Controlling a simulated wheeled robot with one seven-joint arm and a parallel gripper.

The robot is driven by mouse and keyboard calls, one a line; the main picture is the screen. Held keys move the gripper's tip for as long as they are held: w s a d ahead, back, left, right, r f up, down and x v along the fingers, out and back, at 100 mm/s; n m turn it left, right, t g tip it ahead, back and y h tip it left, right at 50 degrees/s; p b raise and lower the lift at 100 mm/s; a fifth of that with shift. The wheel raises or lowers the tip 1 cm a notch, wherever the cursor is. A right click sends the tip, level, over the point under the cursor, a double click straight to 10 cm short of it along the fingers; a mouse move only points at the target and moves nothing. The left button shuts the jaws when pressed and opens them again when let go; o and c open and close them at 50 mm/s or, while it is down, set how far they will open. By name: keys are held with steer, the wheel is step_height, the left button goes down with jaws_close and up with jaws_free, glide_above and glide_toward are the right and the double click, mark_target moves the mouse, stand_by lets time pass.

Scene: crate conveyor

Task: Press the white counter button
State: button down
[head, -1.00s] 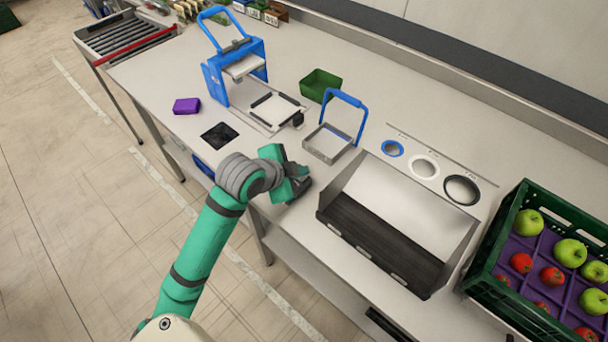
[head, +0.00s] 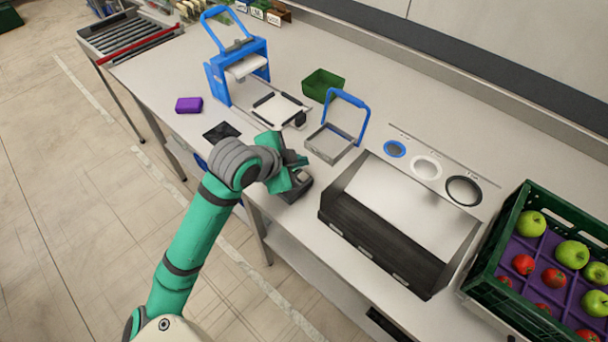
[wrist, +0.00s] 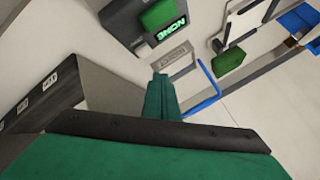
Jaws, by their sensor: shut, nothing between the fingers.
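A dark counter device (head: 303,190) sits on the worktop near its front edge in the head view, partly hidden by my gripper (head: 292,179). In the wrist view a grey device (wrist: 128,18) at the top carries a green key (wrist: 158,14) and a small display (wrist: 172,34) with glowing green letters. My gripper's green fingers (wrist: 162,90) are closed together and empty. In the head view they are over or beside the device; I cannot tell whether they touch it.
A metal tray with a blue handle (head: 348,105) stands just behind my gripper.

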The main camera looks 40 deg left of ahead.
steer(key=shift+w+r, duration=0.1)
steer(key=shift+r, duration=1.05)
steer(key=shift+d, duration=0.1)
steer(key=shift+s+a, duration=0.25)
steer(key=shift+d, duration=0.1)
